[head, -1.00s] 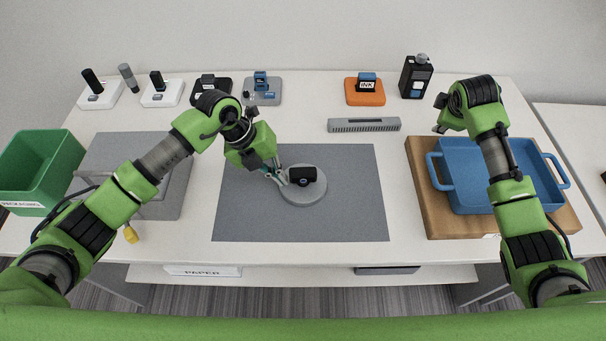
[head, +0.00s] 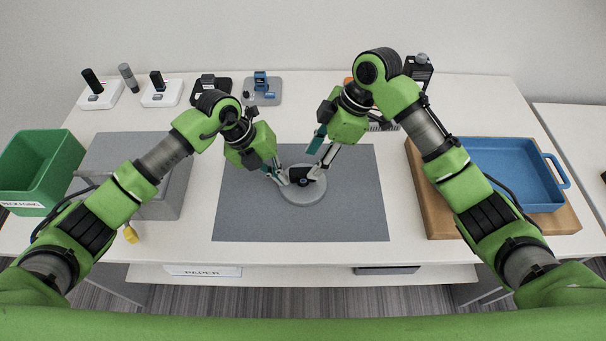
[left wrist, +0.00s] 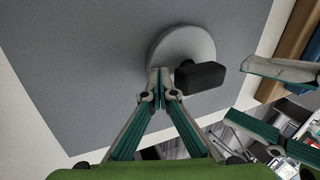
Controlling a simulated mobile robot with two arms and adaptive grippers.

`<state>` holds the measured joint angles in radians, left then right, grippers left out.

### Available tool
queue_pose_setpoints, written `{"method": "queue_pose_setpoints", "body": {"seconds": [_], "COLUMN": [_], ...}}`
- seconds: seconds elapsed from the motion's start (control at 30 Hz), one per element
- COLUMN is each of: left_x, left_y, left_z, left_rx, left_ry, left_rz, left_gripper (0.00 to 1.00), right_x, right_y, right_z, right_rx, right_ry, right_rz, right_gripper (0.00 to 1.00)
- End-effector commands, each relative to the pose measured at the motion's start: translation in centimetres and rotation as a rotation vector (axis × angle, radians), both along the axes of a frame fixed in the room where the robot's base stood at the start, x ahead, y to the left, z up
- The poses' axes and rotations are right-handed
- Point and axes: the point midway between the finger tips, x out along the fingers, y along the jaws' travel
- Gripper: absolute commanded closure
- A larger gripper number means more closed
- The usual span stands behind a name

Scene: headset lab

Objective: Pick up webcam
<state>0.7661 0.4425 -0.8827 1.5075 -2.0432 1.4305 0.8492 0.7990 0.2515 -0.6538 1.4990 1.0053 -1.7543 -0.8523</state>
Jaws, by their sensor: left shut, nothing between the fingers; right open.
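The black webcam (head: 302,180) sits on a round grey stand (head: 303,196) on the dark grey mat; the webcam (left wrist: 200,77) and stand (left wrist: 180,42) also show in the left wrist view. My left gripper (head: 283,182) is just left of the webcam. In the left wrist view its fingertips (left wrist: 160,72) are together beside the webcam with nothing between them. My right gripper (head: 315,154) is open above and to the right of the webcam, one finger reaching down by it and partly covering it. Its fingers also enter the left wrist view from the right.
The dark grey mat (head: 350,215) has free room around the stand. A blue tray (head: 515,170) lies on a wooden board at right. Several small devices line the back.

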Motion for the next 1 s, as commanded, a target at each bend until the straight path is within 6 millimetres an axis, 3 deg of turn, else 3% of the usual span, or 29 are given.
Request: {"method": "queue_pose_setpoints", "body": {"seconds": [0.6,0.87,0.9,1.0], "left_x": [0.0,0.0,0.0,-0.1], "left_y": [0.0,0.0,0.0,0.0], "left_z": [-0.1,-0.1,-0.1,-0.1], "left_rx": [0.001,0.001,0.001,0.001], "left_ry": [0.001,0.001,0.001,0.001], "left_rz": [0.0,0.0,0.0,0.0], "left_gripper": [1.0,1.0,1.0,1.0], "right_x": [0.0,0.0,0.0,0.0], "right_y": [2.7,2.9,2.9,2.9], "right_z": [-6.6,-7.1,-7.1,-7.1], "right_rx": [0.001,0.001,0.001,0.001], "right_ry": [-0.001,-0.002,-0.002,-0.002], "right_rz": [-0.002,-0.002,-0.002,-0.002], "right_gripper": [0.58,0.58,0.61,0.87]}}
